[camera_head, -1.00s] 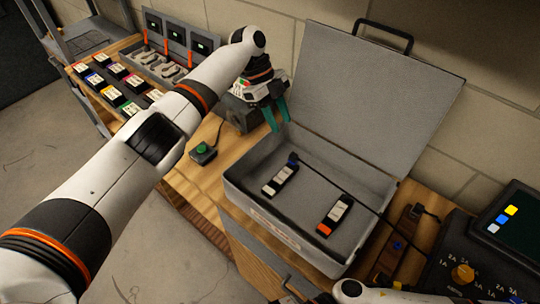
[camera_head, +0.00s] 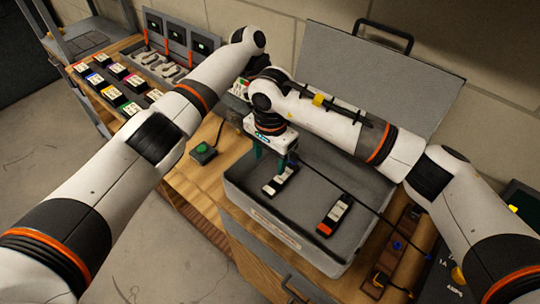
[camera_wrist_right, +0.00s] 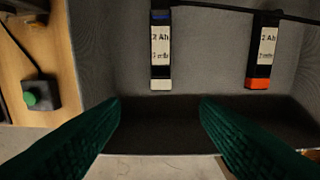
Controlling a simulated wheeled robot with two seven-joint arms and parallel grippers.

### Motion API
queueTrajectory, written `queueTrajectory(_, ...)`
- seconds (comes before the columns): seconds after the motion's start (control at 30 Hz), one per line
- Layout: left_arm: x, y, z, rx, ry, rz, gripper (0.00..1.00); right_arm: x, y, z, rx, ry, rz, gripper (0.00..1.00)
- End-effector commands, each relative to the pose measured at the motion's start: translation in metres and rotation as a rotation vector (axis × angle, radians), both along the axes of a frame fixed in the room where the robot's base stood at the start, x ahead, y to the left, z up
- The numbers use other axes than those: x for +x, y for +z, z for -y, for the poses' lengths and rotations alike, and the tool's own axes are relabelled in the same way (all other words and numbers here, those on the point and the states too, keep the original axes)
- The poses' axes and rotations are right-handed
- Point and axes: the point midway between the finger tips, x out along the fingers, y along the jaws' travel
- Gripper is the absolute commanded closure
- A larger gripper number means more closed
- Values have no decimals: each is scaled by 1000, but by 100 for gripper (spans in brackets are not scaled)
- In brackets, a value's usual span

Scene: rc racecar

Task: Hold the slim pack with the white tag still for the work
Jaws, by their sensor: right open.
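The slim pack with the white tag (camera_head: 281,180) lies in the grey case (camera_head: 262,214), a dark lead with a blue end at its far end. It also shows in the right wrist view (camera_wrist_right: 161,50), its white end towards me. My right gripper (camera_head: 271,168) is open above the case, close to this pack. In the right wrist view its green fingers (camera_wrist_right: 160,104) are apart and empty, with the pack ahead between their tips. A similar pack with an orange end (camera_head: 335,214) lies to the right. My left gripper's fingers are hidden behind my right arm.
The case's open lid (camera_head: 425,85) stands behind my right arm. A green button (camera_head: 203,149) sits on the wooden bench left of the case. Several coloured blocks (camera_head: 112,90) stand further left. A dark lead crosses the case.

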Motion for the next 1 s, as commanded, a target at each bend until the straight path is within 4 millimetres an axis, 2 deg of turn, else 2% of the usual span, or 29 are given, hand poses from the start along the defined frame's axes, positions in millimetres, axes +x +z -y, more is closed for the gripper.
queueTrajectory(0.17, 0, 0, 0, 0, 0, 0, 64, 0, -16, 1, -17, 10, -2, 44)
queueTrajectory(0.63, 0, 0, 0, 0, 0, 0, 64, -1, -100, 1, -14, 8, -3, 44)
queueTrajectory(0.8, 0, 0, 0, 0, 0, 0, 64, 0, -115, 0, -13, 10, -1, 44)
queueTrajectory(1.0, 0, 0, 0, 0, 0, 0, 64, 0, -120, 1, -13, 11, 1, 44)
